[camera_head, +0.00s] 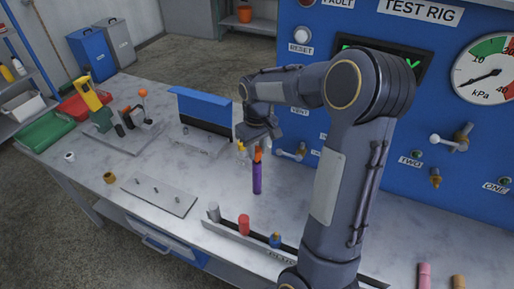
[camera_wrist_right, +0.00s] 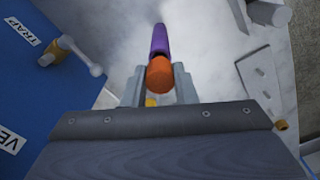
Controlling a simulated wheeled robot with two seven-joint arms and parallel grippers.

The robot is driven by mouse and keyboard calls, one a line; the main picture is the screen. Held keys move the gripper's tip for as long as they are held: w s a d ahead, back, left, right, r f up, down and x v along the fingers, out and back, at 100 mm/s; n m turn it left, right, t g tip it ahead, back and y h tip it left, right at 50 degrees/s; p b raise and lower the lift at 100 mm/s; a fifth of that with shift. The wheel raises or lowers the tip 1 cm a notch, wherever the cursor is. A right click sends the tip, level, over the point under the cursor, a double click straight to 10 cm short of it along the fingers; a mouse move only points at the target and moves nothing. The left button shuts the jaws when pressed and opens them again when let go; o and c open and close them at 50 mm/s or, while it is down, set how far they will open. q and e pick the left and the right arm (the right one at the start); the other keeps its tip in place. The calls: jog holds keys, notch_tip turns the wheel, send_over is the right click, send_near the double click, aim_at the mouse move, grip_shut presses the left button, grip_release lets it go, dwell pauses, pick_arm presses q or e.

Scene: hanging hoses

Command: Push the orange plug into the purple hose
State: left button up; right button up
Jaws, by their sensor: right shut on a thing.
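The orange plug (camera_head: 258,154) is held by my right gripper (camera_head: 256,143) above the bench, near the blue test rig. In the right wrist view the plug (camera_wrist_right: 160,75) lies between the two fingers of that gripper (camera_wrist_right: 160,86), which are shut on it. The purple hose (camera_head: 257,179) hangs straight below the plug in the head view. In the wrist view the hose (camera_wrist_right: 160,41) is in line beyond it. I cannot tell whether plug and hose are joined or only line up. My left gripper is out of view.
The test rig (camera_head: 420,110) with gauge and valves stands behind. A rack (camera_head: 215,226) with several coloured plugs is in front. A grey plate (camera_head: 158,196) and a blue-topped stand (camera_head: 203,108) are to the left. Bare bench lies between them.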

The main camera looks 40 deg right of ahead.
aim_at(257, 149)
jog(key=shift+f+b, duration=0.85)
jog(key=shift+f, duration=0.4)
jog(key=o, duration=1)
jog(key=shift+o, duration=0.2)
jog(key=shift+r, duration=0.15)
notch_tip(257, 149, up, 8)
jog(key=shift+f, duration=0.15)
